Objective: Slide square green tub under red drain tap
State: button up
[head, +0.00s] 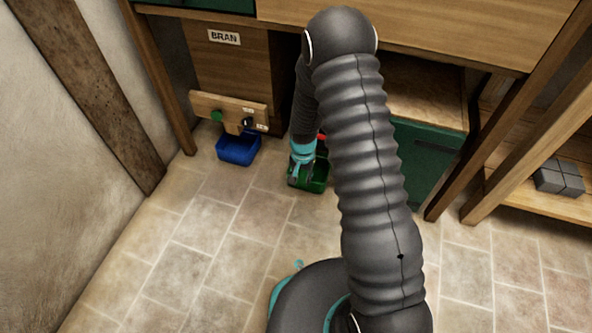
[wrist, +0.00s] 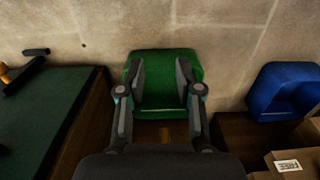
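The square green tub (head: 321,177) stands on the tiled floor in front of the bench, partly hidden by my arm in the head view. It also shows in the wrist view (wrist: 167,60), between and beyond my fingers. My gripper (head: 300,172) is low at the tub's left side in the head view. In the wrist view my gripper (wrist: 162,82) has its two fingers apart, overlapping the tub, with nothing pinched between them. I cannot tell whether they touch it. A small red part (head: 321,137) shows behind my arm, perhaps the red drain tap; the rest is hidden.
A blue tub (head: 238,150) stands left, below a wooden board (head: 229,109) with a green knob (head: 216,115) and a black knob (head: 247,122). A dark green cabinet (head: 424,160) stands right. Grey blocks (head: 559,177) lie on a shelf. The floor in front is clear.

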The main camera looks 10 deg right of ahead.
jog(key=s+d+r+n+t, duration=0.1)
jog(key=s+d+r, duration=0.15)
jog(key=r, duration=1.15)
jog(key=s+d+r+n+t, duration=0.1)
jog(key=s+r, duration=0.2)
jog(key=r, duration=1)
jog(key=s+d+r+n+t, duration=0.1)
jog(key=s+r, duration=0.6)
jog(key=s, duration=0.3)
jog(key=s+d+r+n+t, duration=0.1)
jog(key=s+d+r+t, duration=0.1)
jog(key=s+r, duration=0.6)
jog(key=s, duration=0.3)
jog(key=shift+r+n, duration=0.15)
jog(key=shift+n, duration=0.25)
